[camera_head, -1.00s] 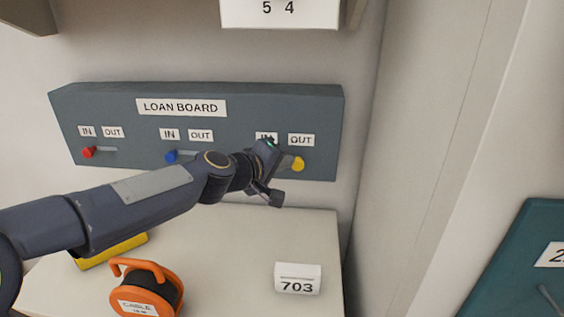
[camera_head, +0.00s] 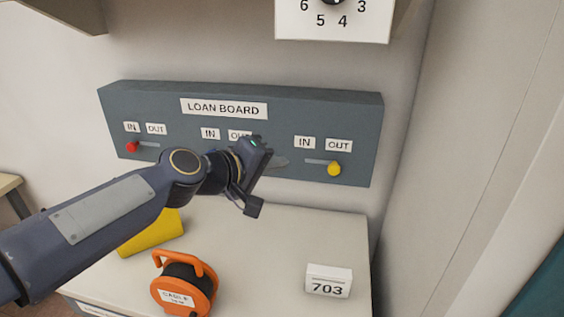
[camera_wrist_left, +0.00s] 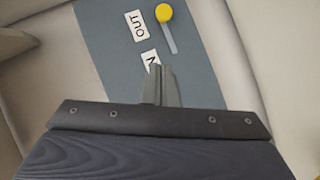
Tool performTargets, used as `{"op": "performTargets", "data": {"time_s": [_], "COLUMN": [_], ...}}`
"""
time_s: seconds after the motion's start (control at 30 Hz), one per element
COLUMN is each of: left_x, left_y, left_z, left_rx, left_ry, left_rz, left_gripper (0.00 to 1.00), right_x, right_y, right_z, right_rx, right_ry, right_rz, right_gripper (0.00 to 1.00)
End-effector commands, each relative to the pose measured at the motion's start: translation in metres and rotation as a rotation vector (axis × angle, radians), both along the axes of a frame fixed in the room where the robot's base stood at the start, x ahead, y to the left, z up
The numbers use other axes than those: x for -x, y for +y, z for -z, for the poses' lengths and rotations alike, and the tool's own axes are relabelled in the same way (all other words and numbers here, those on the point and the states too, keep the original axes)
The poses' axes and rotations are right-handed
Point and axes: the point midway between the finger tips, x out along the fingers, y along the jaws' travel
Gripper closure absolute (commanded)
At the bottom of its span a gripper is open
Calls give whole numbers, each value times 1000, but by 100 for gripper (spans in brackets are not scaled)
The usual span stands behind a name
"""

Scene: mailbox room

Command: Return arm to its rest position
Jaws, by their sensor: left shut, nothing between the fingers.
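My left arm reaches in from the left, and its gripper (camera_head: 280,162) is in front of the middle of the grey loan board (camera_head: 235,97). The fingers are shut with nothing between them; they show in the left wrist view (camera_wrist_left: 161,84) too. The yellow knob (camera_head: 334,169) is at the OUT end of its slot, to the right of the gripper and apart from it. It also shows in the left wrist view (camera_wrist_left: 164,13). The red knob (camera_head: 132,147) is at the IN end of its slot. The middle knob is hidden behind my arm. My right gripper is not in view.
Below the board, a pale counter (camera_head: 270,240) holds an orange cable reel (camera_head: 184,284), a yellow object (camera_head: 152,232) partly behind my arm, and a white 703 block (camera_head: 328,281). A white dial panel (camera_head: 333,20) hangs above. A wall stands close on the right.

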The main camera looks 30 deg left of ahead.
Motion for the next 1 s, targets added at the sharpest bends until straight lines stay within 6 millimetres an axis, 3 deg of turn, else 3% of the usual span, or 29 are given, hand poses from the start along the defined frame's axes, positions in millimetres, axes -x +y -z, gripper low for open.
{"op": "performTargets", "data": {"time_s": [0.4,0.5,0.63,0.8,0.9,1.0], "left_x": [0,10,55,137,177,205], "left_y": [0,-5,-22,-42,-45,-45], "left_z": [0,8,42,114,150,175], "left_rx": [-1,-32,-166,-406,-521,-598], "left_ry": [1,14,80,223,303,363], "left_rz": [1,28,146,357,455,521], "left_gripper": [100,100,100,100,100,100], "right_x": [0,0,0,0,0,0], "right_y": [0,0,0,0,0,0], "right_z": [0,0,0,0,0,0], "right_rx": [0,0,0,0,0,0], "right_ry": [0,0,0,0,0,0], "right_rz": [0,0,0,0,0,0], "right_gripper": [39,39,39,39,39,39]}}
